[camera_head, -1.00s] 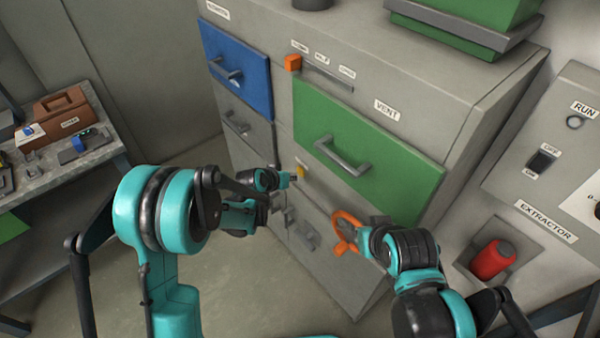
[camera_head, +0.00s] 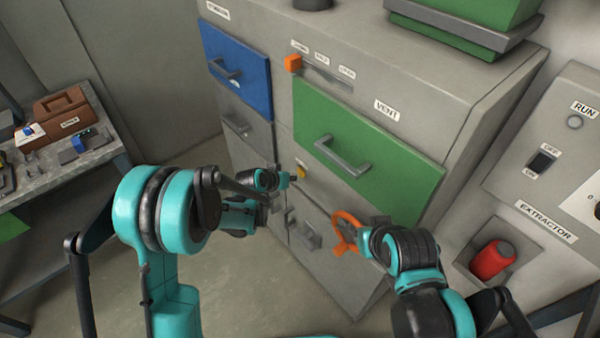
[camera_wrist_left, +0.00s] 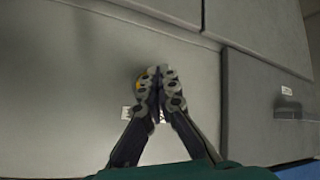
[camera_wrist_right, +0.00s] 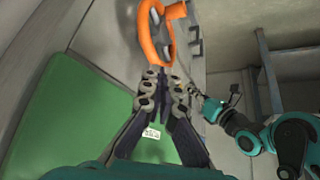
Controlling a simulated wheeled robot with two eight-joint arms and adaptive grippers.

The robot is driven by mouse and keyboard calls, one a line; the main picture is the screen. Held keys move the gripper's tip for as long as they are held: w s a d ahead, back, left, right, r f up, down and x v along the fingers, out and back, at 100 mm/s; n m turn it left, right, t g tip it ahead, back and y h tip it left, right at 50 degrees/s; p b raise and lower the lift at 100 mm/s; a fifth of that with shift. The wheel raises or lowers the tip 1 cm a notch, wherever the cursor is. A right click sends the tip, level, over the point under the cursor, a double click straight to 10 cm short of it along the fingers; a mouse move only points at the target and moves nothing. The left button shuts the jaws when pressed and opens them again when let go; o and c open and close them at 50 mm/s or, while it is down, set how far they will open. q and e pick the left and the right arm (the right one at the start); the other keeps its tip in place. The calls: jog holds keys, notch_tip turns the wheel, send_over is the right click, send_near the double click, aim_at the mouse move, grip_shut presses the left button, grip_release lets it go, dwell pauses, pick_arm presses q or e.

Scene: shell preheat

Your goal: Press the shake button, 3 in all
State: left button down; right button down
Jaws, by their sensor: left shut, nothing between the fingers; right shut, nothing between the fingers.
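A small yellow button (camera_head: 302,173) sits on the grey cabinet front, just left of the green vent drawer; I cannot read a label naming it as the shake button. My left gripper (camera_head: 292,178) is shut and empty, its tips just left of the button in the head view. In the left wrist view the shut fingertips (camera_wrist_left: 160,76) cover most of the button, and only a yellow sliver (camera_wrist_left: 137,84) shows beside them. I cannot tell whether they touch it. My right gripper (camera_wrist_right: 160,92) is shut and empty, near an orange ring handle (camera_wrist_right: 155,36).
The green vent drawer (camera_head: 395,180) and blue drawer (camera_head: 240,72) look shut. An orange slider knob (camera_head: 292,63) is above. The extractor panel (camera_head: 510,180) with a red knob (camera_head: 492,259) stands right. A side bench (camera_head: 75,165) stands left.

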pick_arm(q)
jog(key=shift+w+d, duration=0.1)
jog(key=shift+d, duration=0.05)
jog(key=shift+w+d, duration=0.2)
jog(key=shift+w+d, duration=0.2)
jog(key=shift+d, duration=0.15)
dwell(1.0)
jog(key=shift+a, duration=0.15)
jog(key=shift+s+a+b, duration=0.35)
jog(key=shift+s+a, duration=0.1)
jog(key=shift+a, duration=0.1)
jog(key=s+a, duration=0.1)
jog(key=a, duration=0.1)
jog(key=s+a, duration=0.2)
jog(key=shift+b, duration=0.4)
dwell(2.0)
